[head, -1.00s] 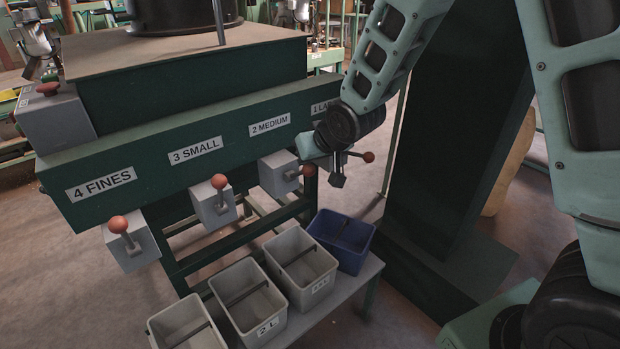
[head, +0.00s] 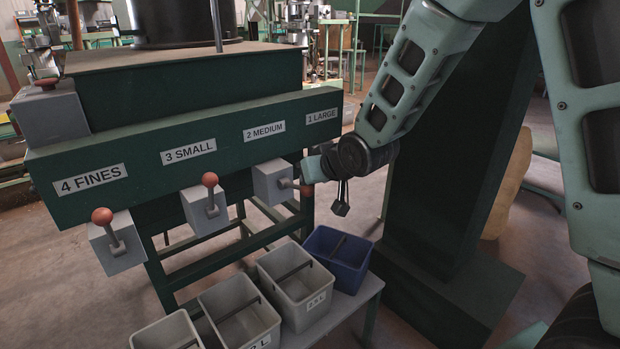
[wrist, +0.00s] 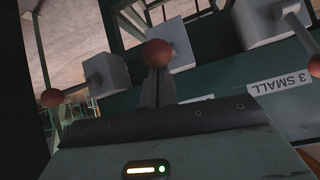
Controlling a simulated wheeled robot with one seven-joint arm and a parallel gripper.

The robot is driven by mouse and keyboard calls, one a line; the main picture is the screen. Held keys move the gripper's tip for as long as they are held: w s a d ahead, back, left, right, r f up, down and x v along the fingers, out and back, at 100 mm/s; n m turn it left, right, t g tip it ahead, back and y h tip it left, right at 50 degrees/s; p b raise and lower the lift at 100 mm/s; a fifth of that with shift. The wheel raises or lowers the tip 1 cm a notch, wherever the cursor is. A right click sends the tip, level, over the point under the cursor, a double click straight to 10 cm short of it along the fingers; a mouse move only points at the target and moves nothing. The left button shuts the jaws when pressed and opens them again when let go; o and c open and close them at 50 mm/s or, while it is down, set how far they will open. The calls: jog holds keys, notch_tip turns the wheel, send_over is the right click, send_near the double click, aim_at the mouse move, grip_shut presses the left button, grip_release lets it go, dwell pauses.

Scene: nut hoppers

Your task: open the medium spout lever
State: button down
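The medium spout is a grey box (head: 272,183) under the "2 MEDIUM" label (head: 264,131). Its lever (head: 294,185) points sideways to the right in the head view, with the red-brown knob beside my gripper (head: 310,169).
The small spout (head: 204,210) and fines spout (head: 116,243) have upright levers. The large spout's knob (wrist: 52,98) is at the left in the wrist view; my arm hides it in the head view. Grey bins (head: 297,285) and a blue bin (head: 337,258) stand below.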

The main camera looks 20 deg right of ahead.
jog(key=shift+s+f, duration=0.3)
jog(key=shift+f, duration=0.2)
jog(key=r+v, duration=0.1)
jog(key=v, duration=1.6)
jog(key=shift+w+r, duration=0.15)
jog(key=shift+w, duration=0.05)
